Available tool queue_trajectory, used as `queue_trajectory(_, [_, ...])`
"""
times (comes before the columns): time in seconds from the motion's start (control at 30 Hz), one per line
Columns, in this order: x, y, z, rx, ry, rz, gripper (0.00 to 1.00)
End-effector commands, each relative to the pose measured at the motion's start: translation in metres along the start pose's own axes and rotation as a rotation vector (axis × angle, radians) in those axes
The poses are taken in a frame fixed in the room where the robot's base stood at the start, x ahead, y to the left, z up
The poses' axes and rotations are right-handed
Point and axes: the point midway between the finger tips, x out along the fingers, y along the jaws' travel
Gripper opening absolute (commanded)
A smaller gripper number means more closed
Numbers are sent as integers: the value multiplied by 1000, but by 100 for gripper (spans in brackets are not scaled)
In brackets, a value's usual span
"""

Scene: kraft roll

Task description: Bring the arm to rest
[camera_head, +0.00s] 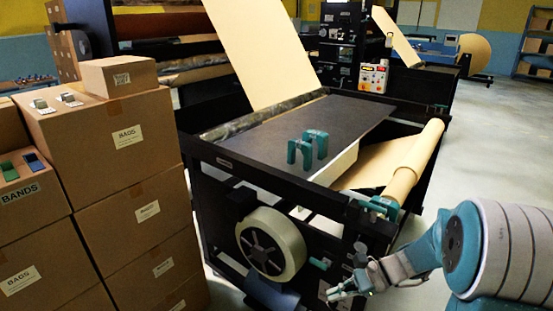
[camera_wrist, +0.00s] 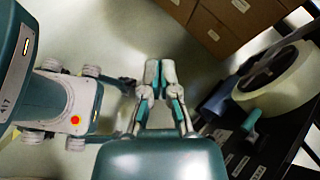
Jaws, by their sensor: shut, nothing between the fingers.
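My gripper (camera_head: 342,292) shows at the lower right of the head view, low in front of the black machine frame. In the wrist view my gripper (camera_wrist: 159,72) points toward the pale floor. Its two fingers are together and nothing is between them. My arm comes in from the right edge of the head view. The gripper appears apart from the machine; its exact distance from the frame is hard to tell.
A black machine table (camera_head: 300,125) carries teal clamps (camera_head: 306,145). A cream tape roll (camera_head: 271,245) is on its front and also shows in the wrist view (camera_wrist: 280,82). A kraft roll (camera_head: 414,160) lies at right. Stacked cartons (camera_head: 130,185) stand left. Floor at right is clear.

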Motion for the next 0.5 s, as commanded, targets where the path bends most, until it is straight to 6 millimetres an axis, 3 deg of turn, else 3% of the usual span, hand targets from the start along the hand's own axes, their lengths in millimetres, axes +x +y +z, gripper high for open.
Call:
queue_trajectory(0.03, [-2,6,15,-68,51,29,0])
queue_trajectory(0.2, [-9,29,49,-281,217,126,0])
queue_trajectory(0.5, [-27,73,95,-667,510,283,0])
